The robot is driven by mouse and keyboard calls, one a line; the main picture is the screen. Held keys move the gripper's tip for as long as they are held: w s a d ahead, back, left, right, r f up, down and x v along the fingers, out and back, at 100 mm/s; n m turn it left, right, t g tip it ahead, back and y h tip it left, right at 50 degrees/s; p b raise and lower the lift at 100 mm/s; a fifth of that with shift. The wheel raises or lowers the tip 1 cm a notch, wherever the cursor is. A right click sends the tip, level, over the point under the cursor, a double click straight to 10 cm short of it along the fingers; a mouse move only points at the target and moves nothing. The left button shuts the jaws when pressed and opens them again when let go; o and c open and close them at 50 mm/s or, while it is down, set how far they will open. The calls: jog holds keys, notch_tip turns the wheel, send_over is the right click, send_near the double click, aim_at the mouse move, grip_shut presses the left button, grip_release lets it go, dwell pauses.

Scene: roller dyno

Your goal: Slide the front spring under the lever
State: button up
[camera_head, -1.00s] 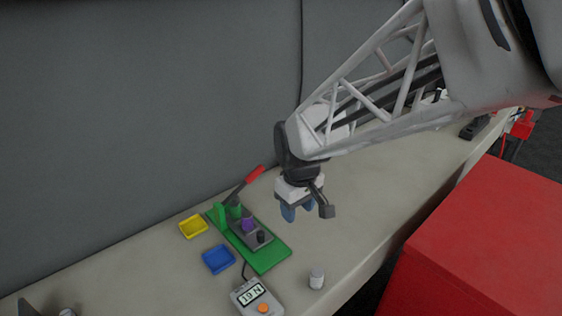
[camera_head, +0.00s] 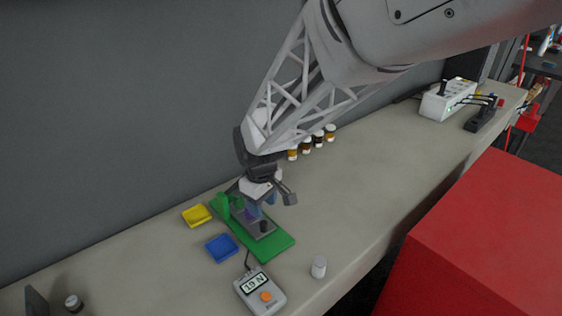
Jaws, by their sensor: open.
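The green base plate (camera_head: 276,250) lies on the bench with a grey block (camera_head: 259,229) on it. A small purple piece (camera_head: 251,213) and a black piece (camera_head: 263,226) sit on the block, and a green upright (camera_head: 223,205) stands at its far left end. Which piece is the front spring I cannot tell for sure. The red-handled lever is hidden behind my gripper and wrist.
A yellow tray (camera_head: 197,216) and a blue tray (camera_head: 222,249) lie left of the plate. A force meter (camera_head: 260,292) and a white cylinder (camera_head: 319,267) stand in front. Several small jars (camera_head: 306,145) line the wall.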

aim_at(263, 223)
jog(key=shift+f, duration=3.9)
jog(key=shift+c, duration=0.3)
grip_shut()
